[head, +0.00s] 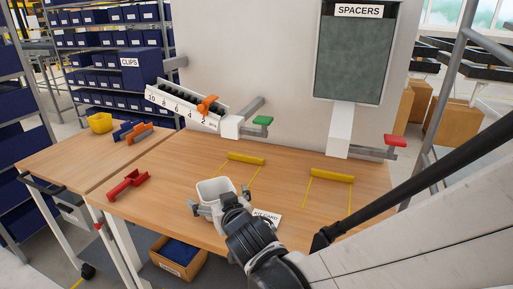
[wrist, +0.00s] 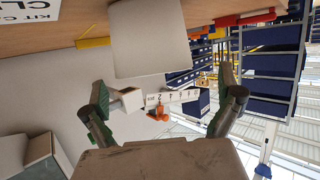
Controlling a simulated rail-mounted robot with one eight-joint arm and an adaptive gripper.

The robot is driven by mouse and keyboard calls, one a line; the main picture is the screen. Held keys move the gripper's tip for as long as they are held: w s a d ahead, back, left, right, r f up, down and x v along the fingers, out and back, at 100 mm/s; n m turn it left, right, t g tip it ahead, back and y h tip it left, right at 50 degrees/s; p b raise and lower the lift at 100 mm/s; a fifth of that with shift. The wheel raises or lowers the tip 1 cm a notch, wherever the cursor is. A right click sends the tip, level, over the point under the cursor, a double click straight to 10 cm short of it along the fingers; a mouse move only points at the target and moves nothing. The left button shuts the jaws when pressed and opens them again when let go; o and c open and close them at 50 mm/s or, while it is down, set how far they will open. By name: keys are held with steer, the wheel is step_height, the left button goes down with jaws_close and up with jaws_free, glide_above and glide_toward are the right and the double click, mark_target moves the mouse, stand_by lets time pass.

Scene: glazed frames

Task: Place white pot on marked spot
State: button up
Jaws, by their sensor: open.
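The white pot (head: 213,187), a squarish open-topped container, stands upright on the wooden table (head: 170,180) near its front middle. My gripper (head: 221,203) is open at the pot's near side, with a finger toward each side of it. In the wrist view the pot (wrist: 148,38) shows upside down, beyond and between the spread fingers of my gripper (wrist: 163,88); a gap shows and contact cannot be told. Two yellow-outlined spots with raised yellow bars lie behind and right of the pot: one bar at the back (head: 246,159), one farther right (head: 332,176). Which is the marked spot cannot be told.
A white kit card (head: 266,217) lies right of my gripper. A red holder (head: 128,184), orange and blue holders (head: 133,131) and a yellow bin (head: 100,122) stand left. A clip chute (head: 186,106) and a spacer dispenser (head: 354,55) with lever overhang the back.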

mark_target(212, 183)
steer(key=shift+d+b+x, duration=0.15)
steer(key=shift+b+x, duration=0.05)
steer(key=shift+x, duration=1.15)
steer(key=shift+d+b+x, duration=0.15)
steer(key=shift+x, duration=1.25)
steer(key=shift+w, duration=0.15)
steer(key=c, duration=1.1)
steer(key=shift+c, duration=0.5)
steer(key=shift+r, duration=0.15)
